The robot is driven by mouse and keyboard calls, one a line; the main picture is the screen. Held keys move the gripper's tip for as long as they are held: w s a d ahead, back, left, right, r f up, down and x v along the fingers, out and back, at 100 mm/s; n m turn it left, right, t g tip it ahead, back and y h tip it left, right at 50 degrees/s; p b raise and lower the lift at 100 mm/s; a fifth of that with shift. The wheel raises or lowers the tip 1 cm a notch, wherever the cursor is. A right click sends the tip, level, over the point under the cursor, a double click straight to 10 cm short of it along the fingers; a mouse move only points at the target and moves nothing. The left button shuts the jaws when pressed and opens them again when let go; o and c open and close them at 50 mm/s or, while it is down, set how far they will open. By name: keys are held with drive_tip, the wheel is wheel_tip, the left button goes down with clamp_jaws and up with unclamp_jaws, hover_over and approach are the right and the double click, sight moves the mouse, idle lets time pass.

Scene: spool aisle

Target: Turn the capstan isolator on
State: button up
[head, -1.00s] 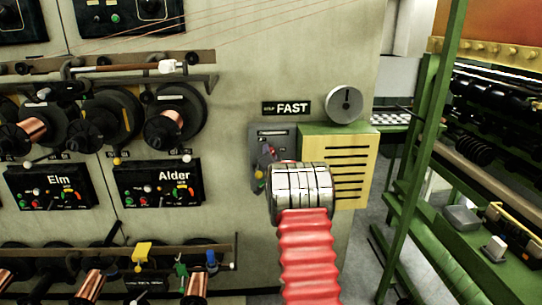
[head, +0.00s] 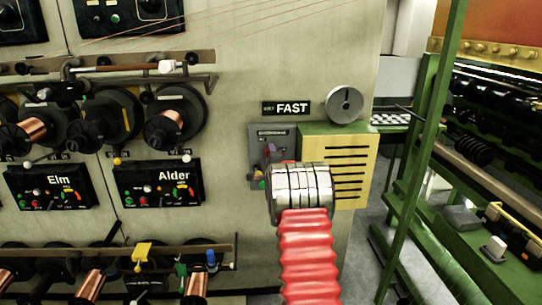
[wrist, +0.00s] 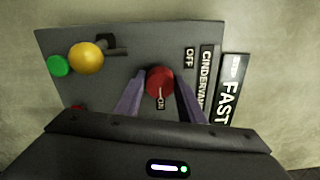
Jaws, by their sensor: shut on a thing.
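A yellow knob (wrist: 86,58) and a green button (wrist: 58,66) sit on the same face. A yellow louvred box (head: 350,165) stands close to the right, with a grey disc (head: 344,103) above. Spools and the Alder panel (head: 158,187) are left.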

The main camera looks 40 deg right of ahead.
drive_tip(key=shift+s+d+f+m, duration=0.2)
drive_tip(key=shift+s+f+m, duration=0.1)
drive_tip(key=shift+f, duration=0.15)
drive_tip(key=o, duration=0.8)
drive_tip(key=shift+c, duration=0.2)
drive_tip(key=shift+o, duration=1.4)
drive_tip(key=shift+w+r, duration=0.15)
drive_tip(key=shift+a+r, duration=0.1)
drive_tip(key=shift+a+r, duration=0.1)
drive_tip(key=v, duration=1.3)
drive_tip(key=shift+s+a, duration=0.2)
drive_tip(key=shift+s, duration=0.05)
